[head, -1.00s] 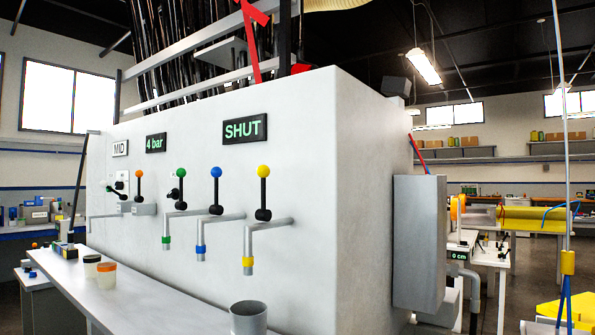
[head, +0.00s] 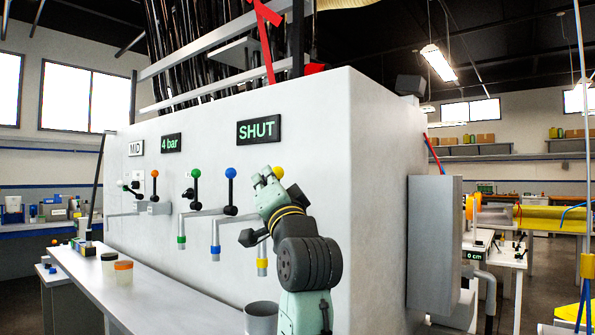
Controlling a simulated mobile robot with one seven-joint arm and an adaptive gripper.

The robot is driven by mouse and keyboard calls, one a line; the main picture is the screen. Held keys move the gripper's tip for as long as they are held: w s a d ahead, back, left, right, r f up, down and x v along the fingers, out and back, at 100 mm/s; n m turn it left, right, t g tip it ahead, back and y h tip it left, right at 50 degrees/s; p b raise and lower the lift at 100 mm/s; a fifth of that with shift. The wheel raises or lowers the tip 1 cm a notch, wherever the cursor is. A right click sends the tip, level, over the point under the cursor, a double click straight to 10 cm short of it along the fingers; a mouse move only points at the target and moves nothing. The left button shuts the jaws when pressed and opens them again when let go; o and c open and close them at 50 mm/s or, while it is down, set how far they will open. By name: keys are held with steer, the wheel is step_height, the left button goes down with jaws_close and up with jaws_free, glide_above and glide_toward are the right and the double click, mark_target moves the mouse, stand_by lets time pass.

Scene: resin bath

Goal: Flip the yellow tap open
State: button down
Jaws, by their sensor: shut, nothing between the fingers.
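The yellow tap shows its yellow knob (head: 278,172) just right of my fingertips, and its spout's yellow band (head: 262,263) below. My gripper (head: 263,177) is shut and empty, pointing up in front of the tap. It hides the tap's lever and most of its pipe. I cannot tell whether the fingers touch the knob. A sign on the white wall above (head: 259,129) reads SHUT.
A blue-knobbed tap (head: 231,173) and a green-knobbed tap (head: 196,174) stand close on the left. An orange-knobbed tap (head: 155,174) is farther left. A grey cup (head: 261,318) stands below on the white ledge (head: 160,305). A grey box (head: 434,240) hangs at right.

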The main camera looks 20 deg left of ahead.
steer(key=w+d+r+m+g+h, duration=0.1)
steer(key=w+d+m+g+h, duration=0.1)
steer(key=w+d+m, duration=0.4)
steer(key=w+d+g, duration=0.1)
steer(key=d, duration=0.4)
steer(key=shift+w+r+h, duration=0.15)
steer(key=shift+r+h, duration=0.1)
steer(key=shift+h, duration=0.05)
steer(key=p+x, duration=0.5)
steer(key=x, duration=0.4)
steer(key=shift+w+a+r, duration=0.1)
steer(key=shift+a, duration=0.05)
steer(key=shift+s+a+f+p, duration=0.25)
steer(key=shift+s+a+f, duration=0.05)
steer(key=shift+s+a, duration=0.35)
steer(key=shift+s+a+f+p, duration=0.25)
steer(key=shift+s+a, duration=0.3)
steer(key=shift+s, duration=0.2)
steer(key=shift+s, duration=0.1)
